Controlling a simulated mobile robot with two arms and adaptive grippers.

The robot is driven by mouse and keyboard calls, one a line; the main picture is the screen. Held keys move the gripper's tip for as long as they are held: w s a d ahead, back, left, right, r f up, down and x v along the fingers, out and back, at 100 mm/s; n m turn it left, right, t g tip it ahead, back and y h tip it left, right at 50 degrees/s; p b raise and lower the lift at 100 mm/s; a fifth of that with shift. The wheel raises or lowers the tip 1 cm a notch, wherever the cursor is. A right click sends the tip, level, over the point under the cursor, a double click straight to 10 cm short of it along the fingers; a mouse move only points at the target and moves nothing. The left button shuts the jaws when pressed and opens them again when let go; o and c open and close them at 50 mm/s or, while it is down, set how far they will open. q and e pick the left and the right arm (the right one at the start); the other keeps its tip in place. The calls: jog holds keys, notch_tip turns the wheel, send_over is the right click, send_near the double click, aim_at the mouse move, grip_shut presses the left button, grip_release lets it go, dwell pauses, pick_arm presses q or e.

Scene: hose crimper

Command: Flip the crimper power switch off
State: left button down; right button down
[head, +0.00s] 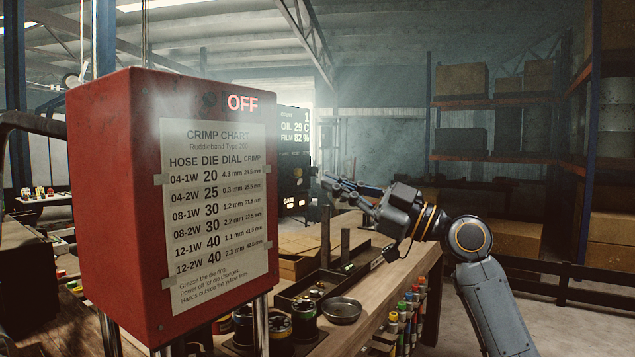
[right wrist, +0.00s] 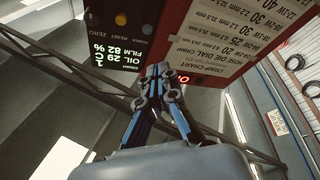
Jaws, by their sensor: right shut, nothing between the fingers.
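The red crimper housing (head: 115,190) stands large at the left of the head view, with a taped crimp chart (head: 215,200) on its face. A lit red "OFF" sign (head: 243,103) shows at the top of that face; a dark round shape sits left of it, and I cannot make out a switch lever. My right gripper (head: 330,186) is right of the housing, shut and empty. In the right wrist view its fingertips (right wrist: 158,72) appear beside the housing (right wrist: 195,45) and partly overlap a red lit readout (right wrist: 183,79). I cannot tell whether they touch anything. My left gripper is not in view.
A dark display panel (head: 294,130) with oil and film readings stands behind the housing. The workbench (head: 375,315) holds a metal dish (head: 340,310), dark cylindrical dies (head: 304,318) and a tray. Shelves with boxes (head: 462,80) are at the back right. Floor is open at right.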

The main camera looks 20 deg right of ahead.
jog(key=shift+v, duration=1.2)
jog(key=shift+a+f, duration=0.1)
jog(key=shift+a, duration=0.05)
